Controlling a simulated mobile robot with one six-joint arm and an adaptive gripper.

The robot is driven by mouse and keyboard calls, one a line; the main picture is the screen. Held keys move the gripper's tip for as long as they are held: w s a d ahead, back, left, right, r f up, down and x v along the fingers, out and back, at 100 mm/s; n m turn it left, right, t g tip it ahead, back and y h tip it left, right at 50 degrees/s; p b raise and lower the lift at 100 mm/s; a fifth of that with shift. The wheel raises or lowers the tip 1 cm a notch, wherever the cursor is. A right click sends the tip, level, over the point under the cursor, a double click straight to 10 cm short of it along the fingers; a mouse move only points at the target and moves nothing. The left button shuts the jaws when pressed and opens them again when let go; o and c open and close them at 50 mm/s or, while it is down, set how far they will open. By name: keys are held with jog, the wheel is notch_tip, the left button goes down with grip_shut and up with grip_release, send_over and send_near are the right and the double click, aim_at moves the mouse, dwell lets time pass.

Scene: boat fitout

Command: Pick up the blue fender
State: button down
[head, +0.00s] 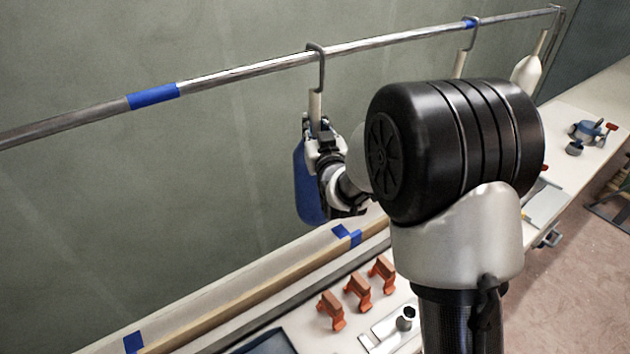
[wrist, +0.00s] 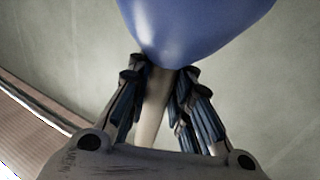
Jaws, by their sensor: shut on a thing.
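The blue fender (head: 306,190) hangs below a metal hook (head: 320,68) on the long rail, with a pale neck (head: 315,105) at its top. My gripper (head: 324,138) is at the upper end of the fender, partly hidden by my wrist. In the wrist view, the blue body of the fender (wrist: 195,25) fills the top. My gripper (wrist: 160,82) has its fingers on both sides of the pale neck (wrist: 151,115), shut on it. The hook still rests over the rail.
The metal rail (head: 230,76) runs along the wall with blue tape (head: 153,95) on it. A white fender (head: 526,72) hangs farther right. Below, orange clamps (head: 357,290) lie on a bench. A blue-grey tool (head: 585,131) lies at the far right.

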aim_at(316, 116)
dwell(0.4)
jog(key=shift+r+p, duration=0.5)
jog(key=shift+r, duration=1.3)
jog(key=s+d+b, duration=0.1)
jog(key=s+d, duration=0.2)
jog(key=s, duration=1.1)
jog(key=shift+s, duration=0.4)
jog(key=shift+f+b, duration=0.1)
jog(key=shift+b, duration=0.2)
jog(key=shift+s+b, duration=0.15)
jog(key=shift+b, duration=0.65)
